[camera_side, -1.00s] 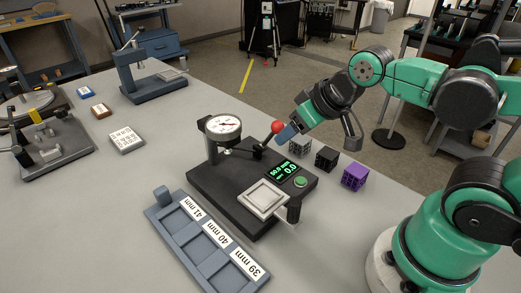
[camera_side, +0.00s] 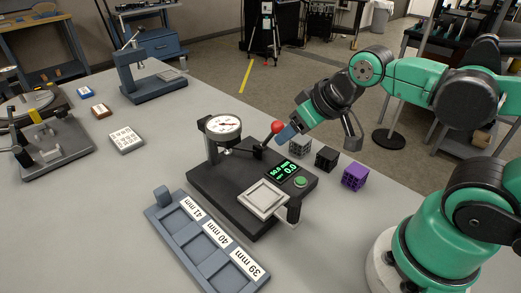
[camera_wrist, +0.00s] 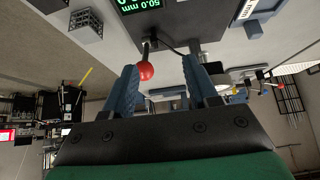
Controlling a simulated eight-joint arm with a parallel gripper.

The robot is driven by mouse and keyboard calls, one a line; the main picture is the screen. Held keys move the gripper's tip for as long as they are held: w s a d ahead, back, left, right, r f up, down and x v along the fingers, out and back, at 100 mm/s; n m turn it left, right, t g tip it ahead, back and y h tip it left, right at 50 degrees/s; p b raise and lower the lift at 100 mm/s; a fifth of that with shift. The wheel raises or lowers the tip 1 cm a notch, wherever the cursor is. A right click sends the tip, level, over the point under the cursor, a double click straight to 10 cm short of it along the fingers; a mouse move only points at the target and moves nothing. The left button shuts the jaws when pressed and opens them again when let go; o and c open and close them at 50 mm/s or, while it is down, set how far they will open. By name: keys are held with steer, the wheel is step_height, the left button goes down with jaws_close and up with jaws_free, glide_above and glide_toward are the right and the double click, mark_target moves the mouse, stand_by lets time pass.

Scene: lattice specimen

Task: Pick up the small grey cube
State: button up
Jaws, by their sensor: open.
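The small grey lattice cube (camera_side: 300,147) stands on the bench behind the black gauge stand, left of a black cube. It also shows at the upper left of the wrist view (camera_wrist: 86,25), outside my jaws. My gripper (camera_side: 286,133) is open, with blue fingers tilted down beside the red ball (camera_side: 278,127) of the gauge's lever. In the wrist view, the red ball (camera_wrist: 145,70) appears between the fingertips of my gripper (camera_wrist: 162,66), nearer the left finger; I cannot tell whether they touch. No cube is in the jaws.
The black cube (camera_side: 326,158) and a purple cube (camera_side: 355,176) stand in a row with the grey one. The gauge stand (camera_side: 225,190) carries a dial, a display and a plate. A blue-grey sorting tray (camera_side: 176,232) lies in front. Bench right of the stand is fairly clear.

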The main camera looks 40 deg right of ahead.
steer(key=o, duration=0.6)
steer(key=shift+c, duration=0.2)
steer(key=shift+r, duration=0.1)
step_height(320, 180, up, 5)
steer(key=d, duration=0.1)
steer(key=g, duration=0.3)
glide_above(302, 139)
steer(key=s, duration=0.2)
step_height(302, 139, down, 12)
steer(key=shift+f, duration=0.1)
steer(key=shift+w+f, duration=0.1)
steer(key=shift+f, duration=0.35)
steer(key=shift+x, duration=2.65)
